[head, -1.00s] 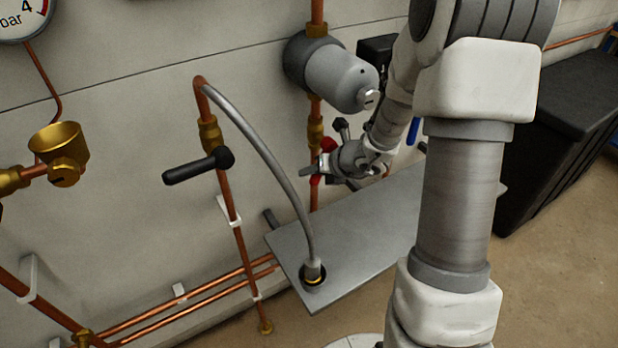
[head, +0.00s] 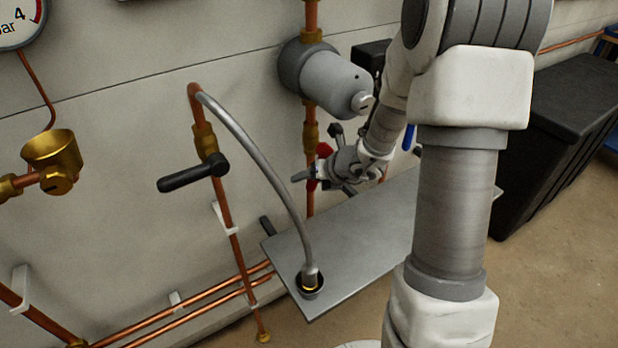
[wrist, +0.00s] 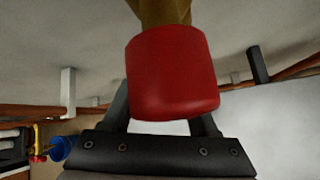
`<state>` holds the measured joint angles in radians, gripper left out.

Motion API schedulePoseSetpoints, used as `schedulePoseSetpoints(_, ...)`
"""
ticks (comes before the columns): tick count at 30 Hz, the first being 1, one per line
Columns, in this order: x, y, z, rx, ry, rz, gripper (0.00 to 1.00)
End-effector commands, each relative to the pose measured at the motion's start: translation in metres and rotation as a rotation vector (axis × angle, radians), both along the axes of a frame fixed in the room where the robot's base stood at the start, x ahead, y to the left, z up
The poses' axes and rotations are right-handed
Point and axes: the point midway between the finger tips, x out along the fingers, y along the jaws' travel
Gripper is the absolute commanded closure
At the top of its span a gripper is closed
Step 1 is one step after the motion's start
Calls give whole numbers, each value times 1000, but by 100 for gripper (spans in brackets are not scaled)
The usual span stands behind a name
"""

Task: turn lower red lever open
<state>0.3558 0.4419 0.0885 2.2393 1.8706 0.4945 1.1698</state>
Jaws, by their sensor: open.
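The red lever (wrist: 172,75) fills the middle of the wrist view, on a brass valve part (wrist: 163,12). In the head view a bit of the red lever (head: 312,180) shows on the copper pipe below the grey cylinder, mostly hidden by my gripper. My gripper (head: 305,175) is at the lever in the head view. In the wrist view my gripper's dark fingers stand apart behind the red part, one on each side. The red part hides the fingertips, so I cannot tell whether they touch it.
A grey shelf (head: 345,240) lies just below my gripper, with a grey hose (head: 262,145) rising from it. A black-handled valve (head: 195,174) is to the left. The grey cylinder (head: 325,78) is above. A black bin (head: 565,135) stands at the right.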

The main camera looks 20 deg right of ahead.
Motion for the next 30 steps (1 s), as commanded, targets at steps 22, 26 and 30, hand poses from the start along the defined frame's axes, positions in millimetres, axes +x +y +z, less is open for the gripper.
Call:
schedulePoseSetpoints(22,-117,-60,36,1,1,-6,40)
schedulePoseSetpoints(26,-131,-68,36,0,1,-3,40)
schedulePoseSetpoints(30,-138,-71,35,1,0,-2,40)
